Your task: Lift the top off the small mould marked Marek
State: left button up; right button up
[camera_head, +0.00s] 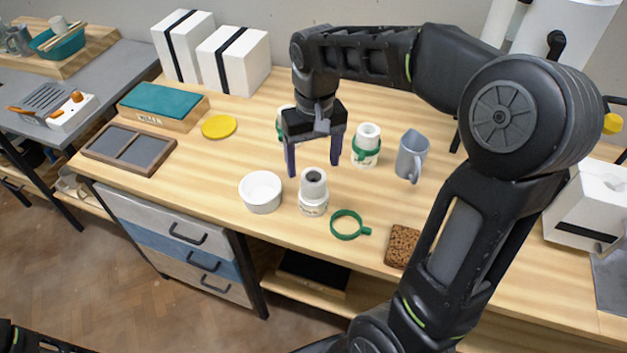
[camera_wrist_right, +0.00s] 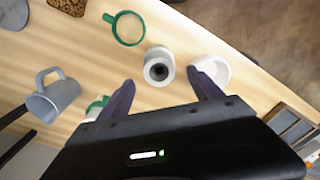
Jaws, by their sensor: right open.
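A small white mould (camera_head: 313,203) with a dark round hole in its top stands upright near the front of the bench. Small writing on its front is too fine to read. It has no band around it; a green ring with a tab (camera_head: 345,226) lies flat beside it. My right gripper (camera_head: 313,167) is open and empty, pointing down just behind and above this mould. The mould (camera_wrist_right: 159,66) shows beyond the fingertips in the right wrist view. Another white mould (camera_head: 366,133) wears a green band. A third banded mould (camera_head: 282,112) is mostly hidden behind my right gripper.
A white bowl (camera_head: 260,192) stands close left of the front mould. A grey mug (camera_head: 411,155) stands to the right, and a brown cork block (camera_head: 402,246) lies near the front edge. A yellow disc (camera_head: 219,127) and divided tray (camera_head: 130,150) lie left. Clear wood lies between tray and bowl.

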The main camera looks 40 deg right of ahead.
aim_at(314, 180)
jog(key=shift+f+p, duration=0.35)
jog(key=shift+f, duration=2.35)
jog(key=c, duration=1.5)
